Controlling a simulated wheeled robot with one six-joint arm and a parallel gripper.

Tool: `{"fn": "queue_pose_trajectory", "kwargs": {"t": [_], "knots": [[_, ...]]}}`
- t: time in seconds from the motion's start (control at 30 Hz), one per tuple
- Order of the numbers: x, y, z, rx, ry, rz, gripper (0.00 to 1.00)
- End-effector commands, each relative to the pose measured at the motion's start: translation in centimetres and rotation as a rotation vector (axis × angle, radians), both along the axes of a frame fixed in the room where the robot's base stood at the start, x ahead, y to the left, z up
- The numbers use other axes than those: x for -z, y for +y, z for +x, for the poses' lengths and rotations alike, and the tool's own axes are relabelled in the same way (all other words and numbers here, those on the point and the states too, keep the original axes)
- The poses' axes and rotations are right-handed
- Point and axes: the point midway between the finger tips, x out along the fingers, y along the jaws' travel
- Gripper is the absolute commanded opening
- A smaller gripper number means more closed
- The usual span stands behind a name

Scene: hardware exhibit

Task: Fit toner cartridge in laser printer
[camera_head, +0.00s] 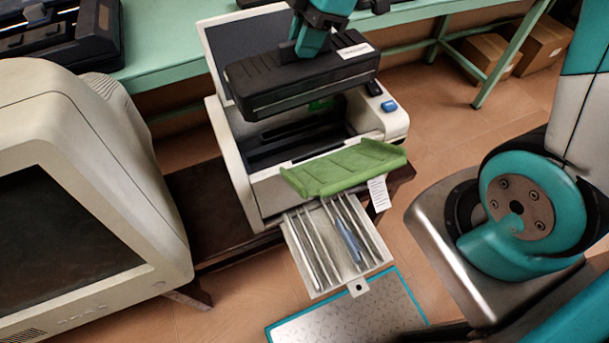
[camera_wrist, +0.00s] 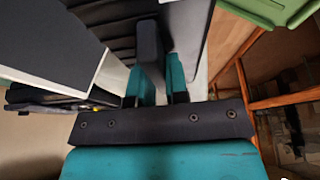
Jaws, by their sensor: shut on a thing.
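The black toner cartridge (camera_head: 285,88) has a ribbed top and a white label at its right end. My gripper (camera_head: 308,46) is shut on the raised grip on its top and holds it over the printer's opening, slightly tilted in the picture. In the wrist view, my gripper's teal fingers (camera_wrist: 157,84) clasp the dark grip (camera_wrist: 150,45), with the ribbed cartridge top beyond. The cream laser printer (camera_head: 236,165) stands open with its lid raised behind. Its dark bay (camera_head: 270,155) shows below the cartridge, which hides part of it. I cannot tell whether they touch.
A green curved piece (camera_head: 345,168) with a white tag lies across the printer's front. A shallow tray (camera_head: 312,294) with thin rods and a blue tool juts out below. A bulky monitor (camera_head: 130,180) stands left; a green bench (camera_head: 170,50) is behind.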

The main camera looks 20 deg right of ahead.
Motion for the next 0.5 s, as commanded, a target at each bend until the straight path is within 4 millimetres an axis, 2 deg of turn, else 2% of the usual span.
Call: {"fn": "queue_pose_trajectory", "kwargs": {"t": [0.03,0.27,0.33,0.5], "knots": [[1.6,0.0,0.0,0.013,-0.004,0.001,0.0],[2.9,0.0,-0.1,0.047,0.0,0.002,0.0],[3.9,0.0,-0.2,0.048,0.004,0.003,0.0],[7.9,0.1,-0.2,0.047,0.007,0.003,0.0]]}}
